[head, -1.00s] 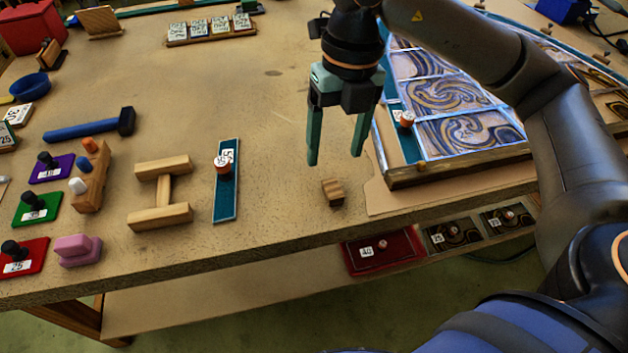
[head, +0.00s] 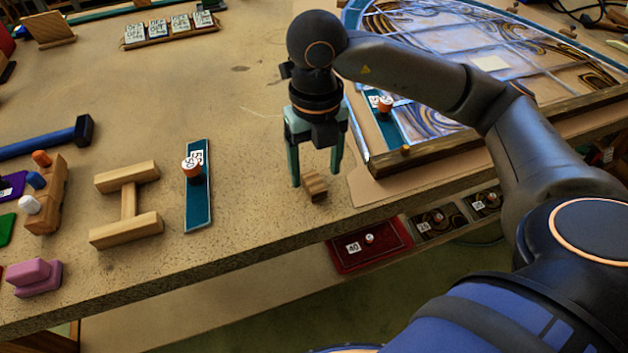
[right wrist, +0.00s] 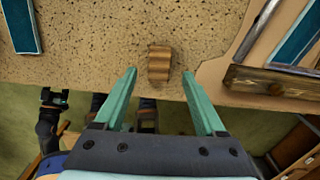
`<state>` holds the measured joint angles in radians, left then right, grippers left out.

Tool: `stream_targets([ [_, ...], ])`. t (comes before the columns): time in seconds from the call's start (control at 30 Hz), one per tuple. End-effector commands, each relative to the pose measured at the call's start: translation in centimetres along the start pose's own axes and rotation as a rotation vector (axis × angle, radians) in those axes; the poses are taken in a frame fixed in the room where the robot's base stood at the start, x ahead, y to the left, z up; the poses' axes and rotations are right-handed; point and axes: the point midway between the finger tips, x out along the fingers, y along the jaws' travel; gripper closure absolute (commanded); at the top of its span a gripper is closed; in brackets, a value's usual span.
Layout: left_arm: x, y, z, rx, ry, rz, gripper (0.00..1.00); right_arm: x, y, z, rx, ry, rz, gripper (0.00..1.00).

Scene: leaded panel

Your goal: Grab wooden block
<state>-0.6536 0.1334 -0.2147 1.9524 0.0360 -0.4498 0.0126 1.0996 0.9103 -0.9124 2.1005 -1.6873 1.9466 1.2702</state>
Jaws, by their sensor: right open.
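The small wooden block (head: 314,185) stands on the table near its front edge. It also shows in the right wrist view (right wrist: 159,64), just beyond the fingertips and between their lines. My right gripper (head: 316,180) is open, with teal fingers pointing down around the place of the block. In the right wrist view the open fingers (right wrist: 160,72) are empty, and the block lies a little ahead of them. I cannot tell whether a finger touches it.
The framed leaded panel (head: 470,140) lies close to the right of the block. A teal strip with a numbered orange knob (head: 198,205) and an I-shaped wooden piece (head: 128,205) lie to the left. The table's front edge is close. The table behind the gripper is mostly clear.

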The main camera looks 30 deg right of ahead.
Motion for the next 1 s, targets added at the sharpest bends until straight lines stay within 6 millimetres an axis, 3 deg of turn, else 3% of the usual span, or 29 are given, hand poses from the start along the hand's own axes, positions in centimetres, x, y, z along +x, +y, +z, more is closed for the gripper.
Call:
stream_targets([
  [0.2,0.1,-0.1,-0.1,0.002,0.003,-0.001,0.28,2.9,0.1,-0.1,0.000,0.001,0.000,0.28],
  [0.47,0.1,-0.2,0.0,0.002,0.001,-0.002,0.28,3.1,0.1,0.0,-0.001,-0.001,0.001,0.28],
  [1.0,-0.1,-0.1,0.6,0.000,-0.010,-0.002,0.28,3.1,0.1,0.0,0.000,-0.001,0.000,0.86],
])
